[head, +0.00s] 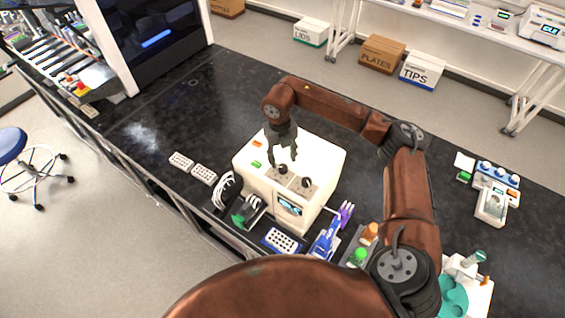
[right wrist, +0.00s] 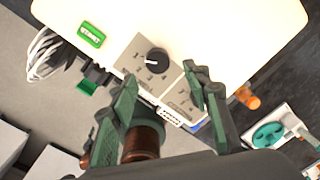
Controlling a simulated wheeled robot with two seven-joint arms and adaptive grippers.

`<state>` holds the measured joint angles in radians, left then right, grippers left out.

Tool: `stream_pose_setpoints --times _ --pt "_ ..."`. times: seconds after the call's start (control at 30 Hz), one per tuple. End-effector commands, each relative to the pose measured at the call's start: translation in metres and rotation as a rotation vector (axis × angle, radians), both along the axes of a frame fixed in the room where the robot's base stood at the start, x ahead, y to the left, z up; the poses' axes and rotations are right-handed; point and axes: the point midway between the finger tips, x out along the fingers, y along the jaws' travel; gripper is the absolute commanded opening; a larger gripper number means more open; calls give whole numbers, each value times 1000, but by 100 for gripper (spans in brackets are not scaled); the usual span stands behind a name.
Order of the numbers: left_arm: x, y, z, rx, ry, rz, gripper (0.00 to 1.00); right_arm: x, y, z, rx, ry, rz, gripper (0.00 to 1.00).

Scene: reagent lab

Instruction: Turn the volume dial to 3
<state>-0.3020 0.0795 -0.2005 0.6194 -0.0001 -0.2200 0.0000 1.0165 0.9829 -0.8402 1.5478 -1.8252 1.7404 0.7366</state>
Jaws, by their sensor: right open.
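A white device (head: 318,155) stands on the black bench and has two black dials on a grey panel on its top. One dial (head: 282,169) is just below my right gripper (head: 283,157); the other dial (head: 306,182) is to its right. In the right wrist view one black dial (right wrist: 158,60) shows, its white mark pointing left; the print around it is too small to read. My right gripper (right wrist: 161,76) is open and empty, fingers pointing down, with no clear contact on a dial. The second dial is hidden in that view. My left gripper is out of view.
White racks (head: 203,174) lie left of the device. Coiled cable (head: 227,190), a blue rack (head: 281,241) and blue pipettes (head: 326,240) crowd its front side. A dispenser (head: 492,205) stands at right. Open bench lies behind and left of the device.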

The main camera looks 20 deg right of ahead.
Motion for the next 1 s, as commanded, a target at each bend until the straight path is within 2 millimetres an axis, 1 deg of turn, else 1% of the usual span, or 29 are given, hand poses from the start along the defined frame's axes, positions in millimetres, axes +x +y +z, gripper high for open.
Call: stream_pose_setpoints --times 0.03,0.1,0.2,0.33,0.5,0.67,0.77,1.0 --pt "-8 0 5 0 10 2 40 0 1 -7 1 4 1 44" --pt "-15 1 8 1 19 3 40 0 1 -18 1 3 1 44" --pt "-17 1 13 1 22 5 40 0 0 -32 2 3 2 44" --pt "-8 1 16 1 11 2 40 0 -2 -44 2 1 0 44" --pt "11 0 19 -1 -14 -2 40 0 -3 -50 1 0 -1 44" --pt "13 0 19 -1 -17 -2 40 0 -3 -50 1 0 -1 44" --pt "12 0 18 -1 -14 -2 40 0 -3 -50 1 0 -2 38" --pt "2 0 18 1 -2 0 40 0 -4 -50 1 0 -2 22"
